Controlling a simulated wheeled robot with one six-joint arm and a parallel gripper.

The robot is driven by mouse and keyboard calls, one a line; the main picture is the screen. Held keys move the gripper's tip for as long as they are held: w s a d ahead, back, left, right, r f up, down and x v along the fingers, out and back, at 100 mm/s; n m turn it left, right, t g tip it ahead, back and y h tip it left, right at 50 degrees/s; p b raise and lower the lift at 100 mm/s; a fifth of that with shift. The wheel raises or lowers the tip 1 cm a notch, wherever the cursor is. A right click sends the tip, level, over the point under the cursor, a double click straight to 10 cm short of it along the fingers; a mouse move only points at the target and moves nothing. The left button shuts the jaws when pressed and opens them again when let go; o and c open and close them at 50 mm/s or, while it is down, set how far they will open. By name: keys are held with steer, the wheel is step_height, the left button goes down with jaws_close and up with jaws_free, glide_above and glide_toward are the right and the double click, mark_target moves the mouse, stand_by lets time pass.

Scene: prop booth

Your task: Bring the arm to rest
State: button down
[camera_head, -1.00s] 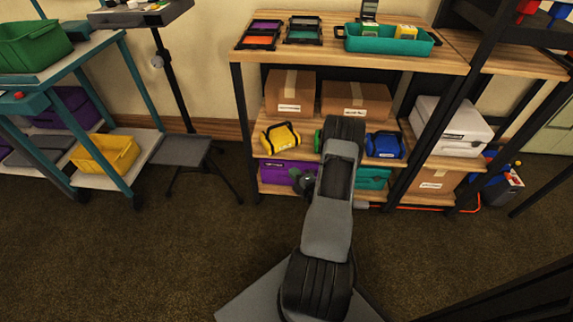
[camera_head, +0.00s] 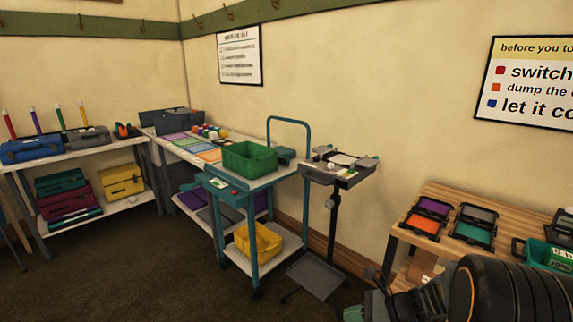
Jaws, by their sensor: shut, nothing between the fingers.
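My arm shows at the lower right of the head view, its dark ribbed joint (camera_head: 505,292) large and close to the camera. My gripper (camera_head: 376,281) is the small dark shape left of that joint, in front of the near end of the wooden workbench (camera_head: 440,190). It is shut with nothing in it. The rest of the arm is cut off by the bottom edge.
A teal trolley (camera_head: 228,191) with a green bin (camera_head: 249,158) and a yellow bin (camera_head: 258,242) stands mid-view. A black stand (camera_head: 333,215) is between trolley and bench. A white-topped table (camera_head: 75,150) is at left. Carpet (camera_head: 120,270) is clear at lower left.

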steer(key=s+r+n+h+p, duration=0.5)
steer(key=r+n+p, duration=0.1)
steer(key=r+n, duration=0.5)
steer(key=s+r+n+h+p, duration=0.5)
steer(key=r+n+h+p, duration=0.1)
steer(key=r+n, duration=0.5)
steer(key=shift+r+p, duration=0.3)
steer(key=shift+r, duration=0.3)
steer(key=shift+s, duration=0.1)
